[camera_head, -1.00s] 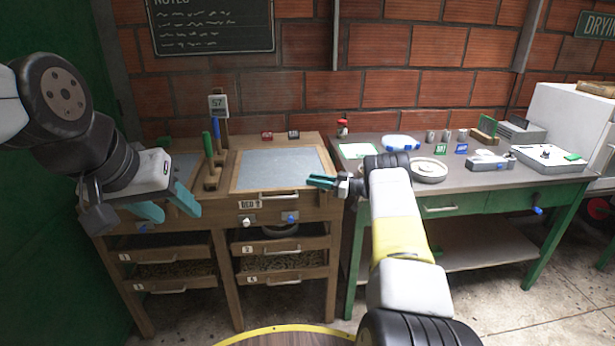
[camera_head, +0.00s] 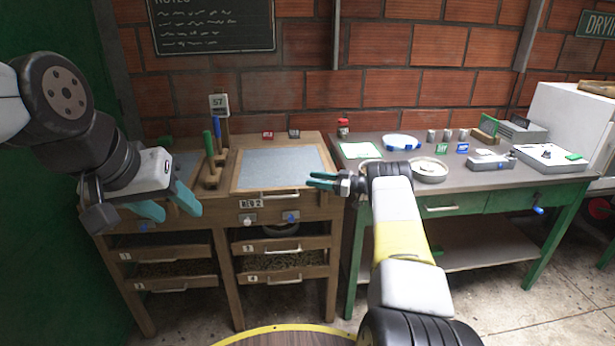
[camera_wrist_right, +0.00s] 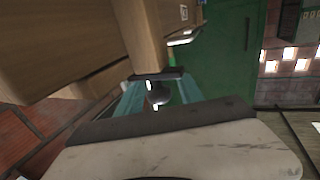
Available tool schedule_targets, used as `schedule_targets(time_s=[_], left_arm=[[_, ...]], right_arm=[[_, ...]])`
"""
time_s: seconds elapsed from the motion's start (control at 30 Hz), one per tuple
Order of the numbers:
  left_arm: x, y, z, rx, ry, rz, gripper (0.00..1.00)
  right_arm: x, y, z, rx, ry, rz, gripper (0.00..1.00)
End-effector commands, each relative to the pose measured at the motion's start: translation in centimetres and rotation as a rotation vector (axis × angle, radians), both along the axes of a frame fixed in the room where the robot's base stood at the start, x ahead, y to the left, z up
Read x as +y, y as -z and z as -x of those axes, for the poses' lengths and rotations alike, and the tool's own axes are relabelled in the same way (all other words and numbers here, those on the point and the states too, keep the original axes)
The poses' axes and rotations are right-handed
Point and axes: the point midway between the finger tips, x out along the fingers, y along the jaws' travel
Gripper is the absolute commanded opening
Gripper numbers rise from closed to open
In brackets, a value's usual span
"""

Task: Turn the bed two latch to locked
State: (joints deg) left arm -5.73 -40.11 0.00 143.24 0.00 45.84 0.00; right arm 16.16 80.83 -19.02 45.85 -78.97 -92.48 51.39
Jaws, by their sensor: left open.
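Bed two is the wooden table section with a pale top (camera_head: 281,168) and a "BED 2" label (camera_head: 250,204) on its front. A white knob (camera_head: 248,219) and a blue knob (camera_head: 291,217) sit below the label line; I cannot tell which is the latch or its setting. My right gripper (camera_head: 322,180) is open near the bed's right front corner, above and right of the blue knob. In the right wrist view its teal fingers (camera_wrist_right: 156,92) are apart, with a small dark rounded part (camera_wrist_right: 160,96) between them. My left gripper (camera_head: 168,208) is open before the left bed.
Green- and blue-handled tools (camera_head: 212,165) stand between the beds. Drawers with pull handles (camera_head: 282,262) lie below. A green workbench (camera_head: 455,205) with a dish (camera_head: 428,170) and small items stands at the right. The floor between my arms is clear.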

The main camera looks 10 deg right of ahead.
Motion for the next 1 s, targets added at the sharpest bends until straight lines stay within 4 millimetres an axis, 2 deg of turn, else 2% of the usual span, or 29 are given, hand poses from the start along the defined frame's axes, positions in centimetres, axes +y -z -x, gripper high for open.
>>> schedule_targets(time_s=[0.27,0.6,0.7,1.0], left_arm=[[0.0,0.0,0.0,0.0,0.0,0.0,0.48],[0.0,0.0,0.0,0.0,0.0,0.0,0.48],[0.0,0.0,0.0,0.0,0.0,0.0,0.48],[0.0,0.0,0.0,0.0,0.0,0.0,0.48]], right_arm=[[-0.6,0.1,0.2,0.001,0.002,0.001,0.44],[-5.6,0.0,2.4,0.0,0.002,0.001,0.44],[-6.6,0.0,2.8,-0.001,0.001,0.0,0.44],[-7.2,0.1,3.1,0.0,0.0,0.001,0.44]])
